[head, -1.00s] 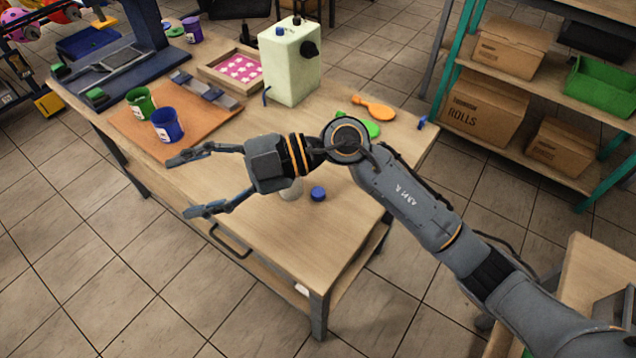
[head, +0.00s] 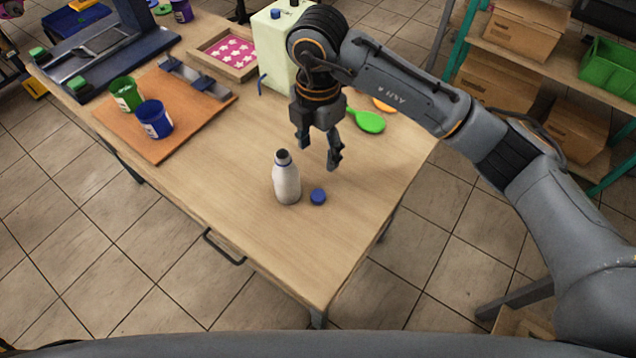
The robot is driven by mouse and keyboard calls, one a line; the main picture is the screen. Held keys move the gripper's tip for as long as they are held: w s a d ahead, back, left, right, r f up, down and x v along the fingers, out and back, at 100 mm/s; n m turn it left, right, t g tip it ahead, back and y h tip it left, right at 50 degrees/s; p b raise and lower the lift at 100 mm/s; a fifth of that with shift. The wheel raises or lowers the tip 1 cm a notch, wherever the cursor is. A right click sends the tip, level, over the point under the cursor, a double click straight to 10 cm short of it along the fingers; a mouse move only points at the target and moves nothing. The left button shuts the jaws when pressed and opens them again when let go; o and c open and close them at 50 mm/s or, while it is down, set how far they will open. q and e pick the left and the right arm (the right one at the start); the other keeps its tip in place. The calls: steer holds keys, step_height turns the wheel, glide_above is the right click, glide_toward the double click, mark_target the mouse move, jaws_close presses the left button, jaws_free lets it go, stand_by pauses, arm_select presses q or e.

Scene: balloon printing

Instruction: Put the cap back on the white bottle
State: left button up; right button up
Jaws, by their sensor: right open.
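The white bottle (head: 286,184) stands upright and uncapped on the wooden table, its dark neck opening showing. The blue cap (head: 318,196) lies on the table just right of the bottle's base, apart from it. My right gripper (head: 320,157) is open and empty, pointing down above the table, behind and to the right of the bottle. It touches neither the bottle nor the cap. My left gripper is not in view.
A green balloon (head: 368,121) and part of an orange one (head: 383,105) lie behind my right gripper. A pale green machine (head: 272,52) stands at the back. Green (head: 126,95) and blue (head: 155,120) cups stand on a brown board at left. The table's front is clear.

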glide_above(318, 195)
step_height(318, 195, down, 8)
steer(key=shift+r+p, duration=0.25)
steer(key=shift+p, duration=0.2)
steer(key=shift+f, duration=0.3)
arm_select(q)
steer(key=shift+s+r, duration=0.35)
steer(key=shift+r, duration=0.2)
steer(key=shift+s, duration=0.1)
arm_select(e)
steer(key=shift+f, duration=0.35)
arm_select(q)
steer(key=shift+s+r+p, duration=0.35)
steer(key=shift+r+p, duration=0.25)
steer(key=shift+p, duration=0.05)
arm_select(e)
steer(key=shift+f, duration=2.25)
